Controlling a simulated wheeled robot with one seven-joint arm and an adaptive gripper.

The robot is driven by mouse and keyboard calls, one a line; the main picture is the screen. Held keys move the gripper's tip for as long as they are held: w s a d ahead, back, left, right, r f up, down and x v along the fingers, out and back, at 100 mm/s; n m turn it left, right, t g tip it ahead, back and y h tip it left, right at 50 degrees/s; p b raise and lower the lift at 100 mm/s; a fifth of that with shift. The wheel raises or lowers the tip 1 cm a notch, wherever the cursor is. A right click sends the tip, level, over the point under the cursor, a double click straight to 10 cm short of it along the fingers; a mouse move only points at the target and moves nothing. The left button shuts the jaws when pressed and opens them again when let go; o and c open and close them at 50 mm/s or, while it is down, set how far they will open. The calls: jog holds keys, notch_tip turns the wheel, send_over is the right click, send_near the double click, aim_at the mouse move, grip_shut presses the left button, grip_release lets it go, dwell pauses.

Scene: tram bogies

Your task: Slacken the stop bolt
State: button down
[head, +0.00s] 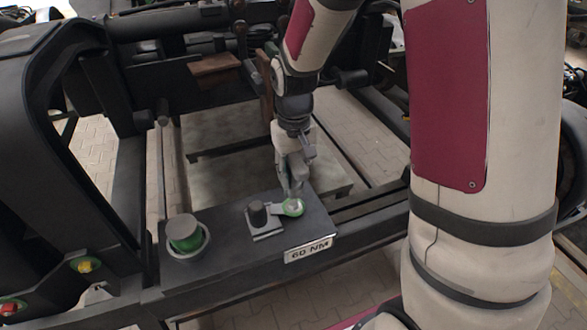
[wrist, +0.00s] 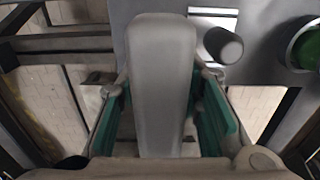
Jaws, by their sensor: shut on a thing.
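My gripper (head: 293,168) is over the right part of the dark plate (head: 225,213), pointing down. Its green pads (wrist: 160,115) stand on both sides of a long light-grey tool-like bar (wrist: 162,75), and it is shut on this bar. In the head view the low end of what I hold meets a green-ringed round spot (head: 293,207), which I take for the stop bolt's place. The bolt itself is mostly hidden, and I cannot tell how the bar sits on it. In the wrist view the bar hides that spot.
A black peg (head: 258,213) on a small light plate stands just left of the bar; it also shows in the wrist view (wrist: 223,45). A grey cup with green inside (head: 185,235) stands further left. A "60 NM" label (head: 308,250) is on the front edge. Dark frame beams surround this.

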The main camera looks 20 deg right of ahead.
jog(key=shift+f+b, duration=1.25)
jog(key=shift+f, duration=1.85)
jog(key=shift+n+p, duration=1)
jog(key=shift+n, duration=2.1)
jog(key=shift+d+n+p, duration=0.1)
jog(key=shift+n+p, duration=0.65)
jog(key=shift+n, duration=1.25)
jog(key=shift+w+n+p, duration=0.1)
jog(key=shift+n+p, duration=0.45)
jog(key=shift+n, duration=0.95)
jog(key=shift+r, duration=0.1)
